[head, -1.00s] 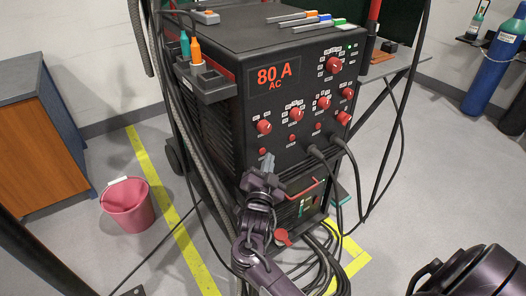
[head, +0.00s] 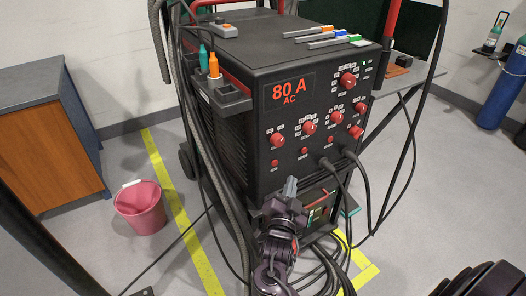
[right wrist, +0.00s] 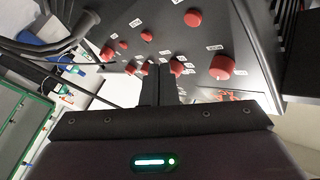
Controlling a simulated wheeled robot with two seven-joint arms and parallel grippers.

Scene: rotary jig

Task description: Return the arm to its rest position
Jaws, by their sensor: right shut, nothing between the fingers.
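My right gripper (head: 290,187) is in front of the lower left part of the welding machine's (head: 318,130) front panel. Its fingers are shut and empty, pointing up in the head view. In the right wrist view the closed fingers (right wrist: 154,85) stand against the panel with its red knobs (right wrist: 222,67); no contact with a knob can be made out. In the head view the lower left red knob (head: 277,140) and a small red button (head: 275,162) are above the fingertips. The display reads 80 A AC. My left gripper is not in view.
Black cables (head: 362,185) hang from the machine's front and coil on the floor below it. A pink bucket (head: 141,208) stands on the floor to the left, near a wooden cabinet (head: 50,130). Blue gas cylinders (head: 497,85) stand at the right. Floor between bucket and cabinet is free.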

